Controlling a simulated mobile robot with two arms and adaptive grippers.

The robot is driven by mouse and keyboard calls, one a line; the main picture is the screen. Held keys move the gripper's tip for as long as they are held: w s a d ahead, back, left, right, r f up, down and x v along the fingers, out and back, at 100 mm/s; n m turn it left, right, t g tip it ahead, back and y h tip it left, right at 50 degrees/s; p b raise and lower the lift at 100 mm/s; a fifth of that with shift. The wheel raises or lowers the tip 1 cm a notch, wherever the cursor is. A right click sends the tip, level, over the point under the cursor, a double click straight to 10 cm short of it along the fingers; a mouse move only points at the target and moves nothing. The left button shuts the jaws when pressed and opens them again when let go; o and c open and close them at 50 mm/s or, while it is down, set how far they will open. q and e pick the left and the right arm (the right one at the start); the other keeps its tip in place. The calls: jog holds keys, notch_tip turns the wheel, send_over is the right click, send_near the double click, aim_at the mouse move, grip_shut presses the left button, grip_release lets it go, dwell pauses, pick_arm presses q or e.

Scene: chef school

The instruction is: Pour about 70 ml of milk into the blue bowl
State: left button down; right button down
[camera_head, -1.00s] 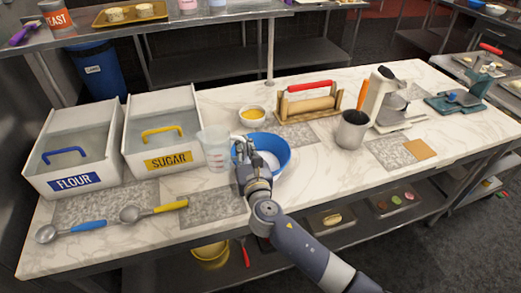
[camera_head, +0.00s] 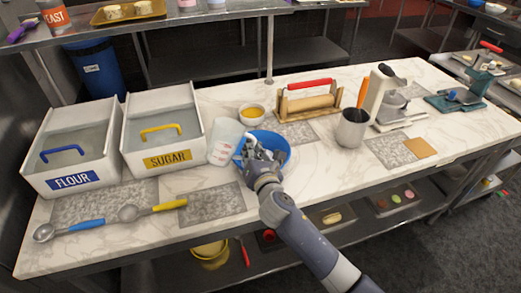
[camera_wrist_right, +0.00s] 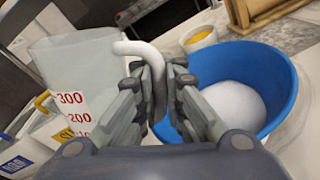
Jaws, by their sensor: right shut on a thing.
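The translucent measuring jug (camera_head: 222,150) with red marks is held beside the blue bowl (camera_head: 285,142), on its left, its top leaning right. In the wrist view the jug (camera_wrist_right: 92,72) shows red numbers such as 300 and 200. My right gripper (camera_head: 252,150) is shut on the jug's pale handle (camera_wrist_right: 142,48), in front of the bowl's left part. The blue bowl (camera_wrist_right: 282,82) holds a smooth white content (camera_wrist_right: 230,108); I cannot tell whether it is powder or liquid. The milk level in the jug is not clear. My left gripper is not in view.
The sugar bin (camera_head: 163,140) and flour bin (camera_head: 70,160) stand left of the jug. A small bowl with yellow content (camera_head: 251,113) sits behind the blue bowl. Scoops (camera_head: 150,209) lie at front left.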

jog(key=m, duration=0.3)
jog(key=shift+w+d+f+g+y+p, duration=0.1)
jog(key=shift+d+g+y+p, duration=0.1)
jog(key=shift+g+y+p, duration=0.15)
jog(key=shift+s+a+f+m+g+b, duration=0.2)
jog(key=shift+a+f+m+g+b, duration=0.05)
jog(key=shift+f+m+b, duration=0.4)
jog(key=shift+a+m, duration=0.1)
jog(key=shift+m, duration=0.15)
jog(key=shift+a+r, duration=0.1)
jog(key=shift+r, duration=0.05)
jog(key=shift+s+a+r+m+y, duration=0.1)
jog(key=shift+s+a+m+y, duration=0.1)
jog(key=shift+m+y, duration=0.3)
jog(key=shift+s+a+r+m+g, duration=0.1)
jog(key=shift+a+r+m+g, duration=0.15)
jog(key=shift+m, duration=0.55)
jog(key=shift+d+f+y, duration=0.1)
jog(key=shift+f+y, duration=0.15)
jog(key=shift+s+f+m+g+p, duration=0.1)
jog(key=shift+f+m+g+p, duration=0.2)
jog(key=shift+m, duration=0.3)
dwell(0.9)
